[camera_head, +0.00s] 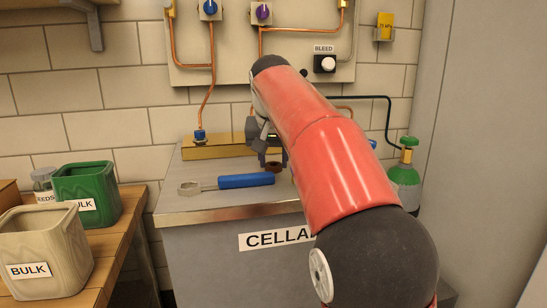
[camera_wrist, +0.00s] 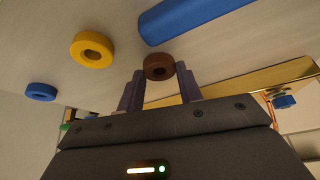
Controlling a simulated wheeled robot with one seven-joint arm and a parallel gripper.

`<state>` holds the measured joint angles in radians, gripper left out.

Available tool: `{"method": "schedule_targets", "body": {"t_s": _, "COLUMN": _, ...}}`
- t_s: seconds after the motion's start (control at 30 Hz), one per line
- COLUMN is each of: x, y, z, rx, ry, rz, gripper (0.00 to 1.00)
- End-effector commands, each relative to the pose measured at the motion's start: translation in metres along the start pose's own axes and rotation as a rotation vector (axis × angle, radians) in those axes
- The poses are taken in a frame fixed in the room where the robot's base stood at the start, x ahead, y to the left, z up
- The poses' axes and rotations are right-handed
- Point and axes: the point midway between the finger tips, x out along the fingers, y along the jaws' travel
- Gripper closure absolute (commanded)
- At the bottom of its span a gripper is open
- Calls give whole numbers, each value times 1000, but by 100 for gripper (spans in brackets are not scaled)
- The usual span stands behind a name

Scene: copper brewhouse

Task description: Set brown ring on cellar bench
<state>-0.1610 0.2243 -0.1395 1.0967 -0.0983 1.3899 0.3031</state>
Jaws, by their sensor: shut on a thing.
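The brown ring (camera_wrist: 159,66) sits between the fingertips of my gripper (camera_wrist: 160,76) in the wrist view. In the head view the ring (camera_head: 274,166) shows small and dark under my gripper (camera_head: 270,158), partly hidden by it. My gripper is shut on the ring, low over the back part of the cellar bench (camera_head: 215,207), a grey-topped cabinet with a "CELLAR" label. I cannot tell whether the ring touches the bench top. My red arm covers the bench's right part in the head view.
A blue-handled tool (camera_head: 245,181) lies on the bench close in front of the ring. A yellow ring (camera_wrist: 92,50) and a blue ring (camera_wrist: 41,92) lie on the top in the wrist view. A brass bar (camera_head: 218,148) runs along the back. Green (camera_head: 87,188) and beige (camera_head: 45,250) bins stand left.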

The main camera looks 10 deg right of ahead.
Motion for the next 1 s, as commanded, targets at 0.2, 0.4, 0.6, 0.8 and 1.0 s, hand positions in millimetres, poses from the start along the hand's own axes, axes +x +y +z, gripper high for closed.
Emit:
{"method": "schedule_targets", "body": {"t_s": 0.2, "x": 0, "y": 0, "z": 0, "rx": 0, "ry": 0, "rz": 0, "gripper": 81}}
{"method": "schedule_targets", "body": {"t_s": 0.4, "x": 2, "y": 0, "z": 1, "rx": 0, "ry": 0, "rz": 0, "gripper": 81}}
{"method": "schedule_targets", "body": {"t_s": 0.6, "x": 5, "y": 0, "z": 2, "rx": 0, "ry": 1, "rz": 0, "gripper": 81}}
{"method": "schedule_targets", "body": {"t_s": 0.8, "x": 7, "y": 0, "z": 3, "rx": 0, "ry": 1, "rz": 0, "gripper": 61}}
{"method": "schedule_targets", "body": {"t_s": 1.0, "x": 7, "y": 0, "z": 3, "rx": 0, "ry": 0, "rz": 0, "gripper": 57}}
